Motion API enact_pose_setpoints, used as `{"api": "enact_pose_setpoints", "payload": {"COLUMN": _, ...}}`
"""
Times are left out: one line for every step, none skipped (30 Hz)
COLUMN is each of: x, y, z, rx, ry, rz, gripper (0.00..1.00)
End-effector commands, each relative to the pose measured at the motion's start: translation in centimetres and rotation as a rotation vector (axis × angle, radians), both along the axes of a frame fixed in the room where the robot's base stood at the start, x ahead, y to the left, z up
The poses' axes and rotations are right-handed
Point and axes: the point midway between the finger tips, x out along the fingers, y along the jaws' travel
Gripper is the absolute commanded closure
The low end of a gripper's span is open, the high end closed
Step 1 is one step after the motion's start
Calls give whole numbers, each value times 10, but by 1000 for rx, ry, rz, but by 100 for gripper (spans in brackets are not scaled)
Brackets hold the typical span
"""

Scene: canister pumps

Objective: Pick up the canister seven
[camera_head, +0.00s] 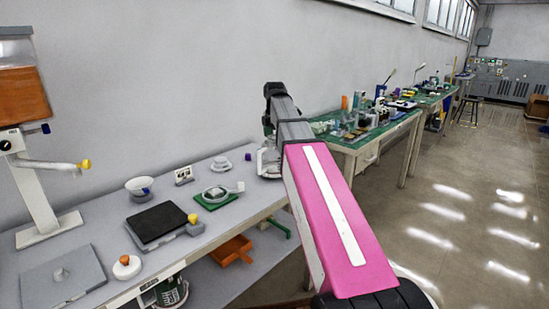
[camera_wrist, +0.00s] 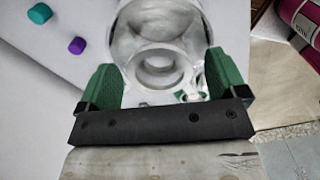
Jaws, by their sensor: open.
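A clear, glassy canister with a round ringed top (camera_wrist: 160,62) lies between the two green fingers of my gripper (camera_wrist: 161,72) in the wrist view. No number shows on it, so I cannot tell from a label that it is canister seven. The fingers are apart, one on each side of it, and I cannot tell whether they touch it. In the head view the canister (camera_head: 268,162) stands at the far right end of the grey table, partly hidden by my arm. My gripper is mostly hidden there behind my arm.
A purple cylinder (camera_wrist: 77,45) and a teal one (camera_wrist: 39,13) are left of the canister. The grey table (camera_head: 110,222) also holds a black scale (camera_head: 156,222), a white bowl (camera_head: 139,186) and a dish on a green pad (camera_head: 217,193). A cluttered green-topped table (camera_head: 362,143) stands beyond.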

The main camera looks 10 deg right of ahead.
Motion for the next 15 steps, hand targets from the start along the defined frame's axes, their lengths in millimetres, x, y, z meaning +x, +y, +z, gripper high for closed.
{"api": "enact_pose_setpoints", "payload": {"x": 0, "y": 0, "z": 0, "rx": 0, "ry": 0, "rz": 0, "gripper": 9}}
{"api": "enact_pose_setpoints", "payload": {"x": 0, "y": 0, "z": 0, "rx": 0, "ry": 0, "rz": 0, "gripper": 19}}
{"api": "enact_pose_setpoints", "payload": {"x": 0, "y": 0, "z": 0, "rx": 0, "ry": 0, "rz": 0, "gripper": 32}}
{"api": "enact_pose_setpoints", "payload": {"x": 0, "y": 0, "z": 0, "rx": 0, "ry": 0, "rz": 0, "gripper": 42}}
{"api": "enact_pose_setpoints", "payload": {"x": 0, "y": 0, "z": 0, "rx": 0, "ry": 0, "rz": 0, "gripper": 51}}
{"api": "enact_pose_setpoints", "payload": {"x": 0, "y": 0, "z": 0, "rx": 0, "ry": 0, "rz": 0, "gripper": 64}}
{"api": "enact_pose_setpoints", "payload": {"x": 0, "y": 0, "z": 0, "rx": 0, "ry": 0, "rz": 0, "gripper": 74}}
{"api": "enact_pose_setpoints", "payload": {"x": 0, "y": 0, "z": 0, "rx": 0, "ry": 0, "rz": 0, "gripper": 82}}
{"api": "enact_pose_setpoints", "payload": {"x": 0, "y": 0, "z": 1, "rx": 0, "ry": 0, "rz": 0, "gripper": 82}}
{"api": "enact_pose_setpoints", "payload": {"x": 0, "y": 0, "z": 1, "rx": 0, "ry": 0, "rz": 0, "gripper": 82}}
{"api": "enact_pose_setpoints", "payload": {"x": 0, "y": 0, "z": 1, "rx": 0, "ry": 0, "rz": 0, "gripper": 82}}
{"api": "enact_pose_setpoints", "payload": {"x": 0, "y": 0, "z": 1, "rx": 0, "ry": 0, "rz": 0, "gripper": 82}}
{"api": "enact_pose_setpoints", "payload": {"x": 0, "y": 0, "z": 1, "rx": 0, "ry": 0, "rz": 0, "gripper": 82}}
{"api": "enact_pose_setpoints", "payload": {"x": 0, "y": 0, "z": 1, "rx": 0, "ry": 0, "rz": 0, "gripper": 82}}
{"api": "enact_pose_setpoints", "payload": {"x": 0, "y": 0, "z": 1, "rx": 0, "ry": 0, "rz": 0, "gripper": 82}}
